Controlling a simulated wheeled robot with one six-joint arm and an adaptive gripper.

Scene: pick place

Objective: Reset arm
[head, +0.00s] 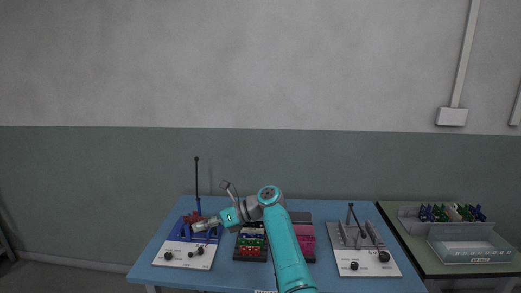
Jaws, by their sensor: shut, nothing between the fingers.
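My arm (284,245) reaches up from the bottom of the head view and bends left at its elbow. My gripper (199,226) is at the arm's left end, small in the picture, over the left fixture. It is shut with nothing held. I cannot tell whether it touches the fixture below it.
A blue table (318,206) holds a left fixture with a white base (183,256) and tall black rod, a bin of coloured parts (251,243), a pink bin (306,240) and a right grey fixture (366,261). A side table at right bears a grey tray (470,257).

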